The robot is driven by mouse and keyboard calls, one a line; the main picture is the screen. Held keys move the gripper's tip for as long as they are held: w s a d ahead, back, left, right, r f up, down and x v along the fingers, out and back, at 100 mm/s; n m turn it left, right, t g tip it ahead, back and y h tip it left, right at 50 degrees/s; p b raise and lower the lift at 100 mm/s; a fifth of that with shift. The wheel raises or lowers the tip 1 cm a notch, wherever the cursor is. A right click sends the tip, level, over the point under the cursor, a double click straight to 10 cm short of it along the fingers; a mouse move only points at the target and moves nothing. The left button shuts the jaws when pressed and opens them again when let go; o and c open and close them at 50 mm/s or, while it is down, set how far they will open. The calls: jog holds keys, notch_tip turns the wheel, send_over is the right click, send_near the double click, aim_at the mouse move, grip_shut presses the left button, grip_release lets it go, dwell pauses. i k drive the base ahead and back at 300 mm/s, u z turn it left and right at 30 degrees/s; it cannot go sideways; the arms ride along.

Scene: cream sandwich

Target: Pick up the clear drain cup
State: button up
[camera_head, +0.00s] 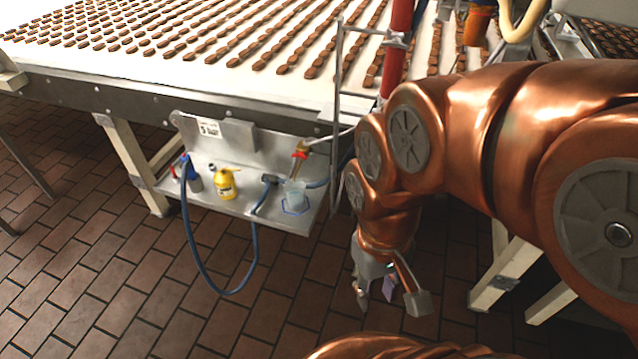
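The clear drain cup (295,193) stands upright on the right part of a metal shelf (237,205) that hangs off the side of the conveyor table. It sits below a small tap (299,152) with a red and yellow body. My gripper (388,303) hangs to the right of the shelf and lower in the picture, pointing down over the brick floor. It is apart from the cup. Its fingers are spread, with nothing visible between them.
A metal frame (337,110) rises near the cup. The conveyor (160,75) carries rows of brown pieces. Floor ahead is clear.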

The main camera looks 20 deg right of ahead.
aim_at(294, 190)
jog(key=k, duration=1.15)
jog(key=u, duration=1.15)
jog(key=i, duration=1.45)
jog(key=z, duration=0.6)
